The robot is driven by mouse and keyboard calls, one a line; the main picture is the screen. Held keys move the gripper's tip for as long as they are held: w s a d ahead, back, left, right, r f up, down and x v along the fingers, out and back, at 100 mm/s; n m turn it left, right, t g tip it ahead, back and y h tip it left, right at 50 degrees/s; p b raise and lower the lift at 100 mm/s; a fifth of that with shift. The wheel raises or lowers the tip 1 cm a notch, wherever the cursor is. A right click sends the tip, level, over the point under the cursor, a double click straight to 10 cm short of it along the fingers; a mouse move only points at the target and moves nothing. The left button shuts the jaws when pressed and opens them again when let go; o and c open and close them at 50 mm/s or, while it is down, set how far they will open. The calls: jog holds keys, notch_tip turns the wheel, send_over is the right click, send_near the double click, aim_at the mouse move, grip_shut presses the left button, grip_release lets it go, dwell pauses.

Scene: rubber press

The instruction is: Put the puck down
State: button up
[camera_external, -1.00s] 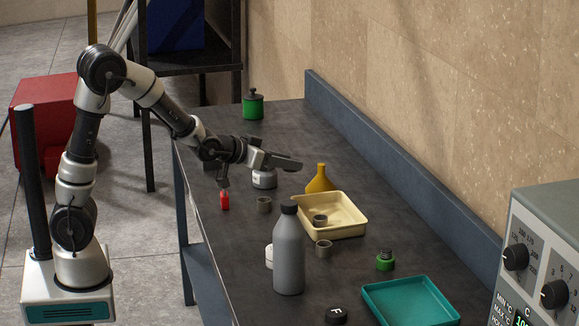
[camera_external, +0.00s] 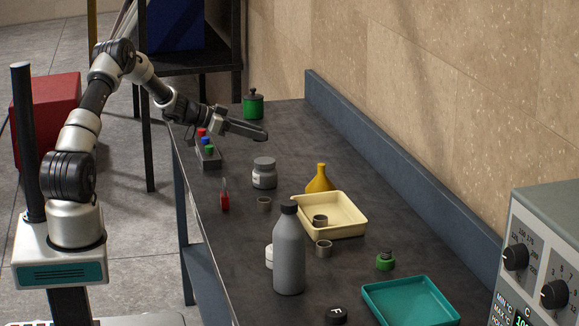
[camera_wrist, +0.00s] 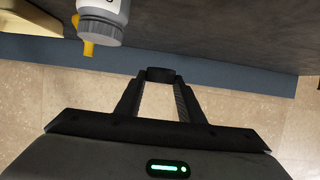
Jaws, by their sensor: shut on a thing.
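My gripper (camera_external: 262,134) is above the far part of the dark workbench (camera_external: 240,160) in the external view. In the wrist view my gripper (camera_wrist: 160,80) is shut on the puck (camera_wrist: 160,74), a small dark piece between the fingertips. The puck is hard to tell from the dark fingers, and I cannot make it out in the external view. The bench surface below the gripper is bare.
Near the gripper are a rack of red, blue and green pieces (camera_external: 207,150), a green weight (camera_external: 253,104) and a grey jar (camera_external: 264,172). Nearer stand a yellow funnel bottle (camera_external: 319,179), a cream tray (camera_external: 350,233), a grey bottle (camera_external: 289,255) and a teal tray (camera_external: 410,303).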

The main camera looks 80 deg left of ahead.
send_over(251, 172)
notch_tip(251, 172, down, 5)
jog(key=shift+f+b, duration=0.15)
jog(key=shift+b, duration=0.25)
jog(key=shift+d+f, duration=0.1)
jog(key=shift+f, duration=2.25)
jog(key=shift+f+b, duration=0.1)
jog(key=shift+b, duration=0.2)
jog(key=shift+f, duration=0.15)
jog(key=o, duration=1.1)
jog(key=shift+r, duration=0.3)
jog(key=p+v, duration=0.1)
jog(key=v, duration=1.1)
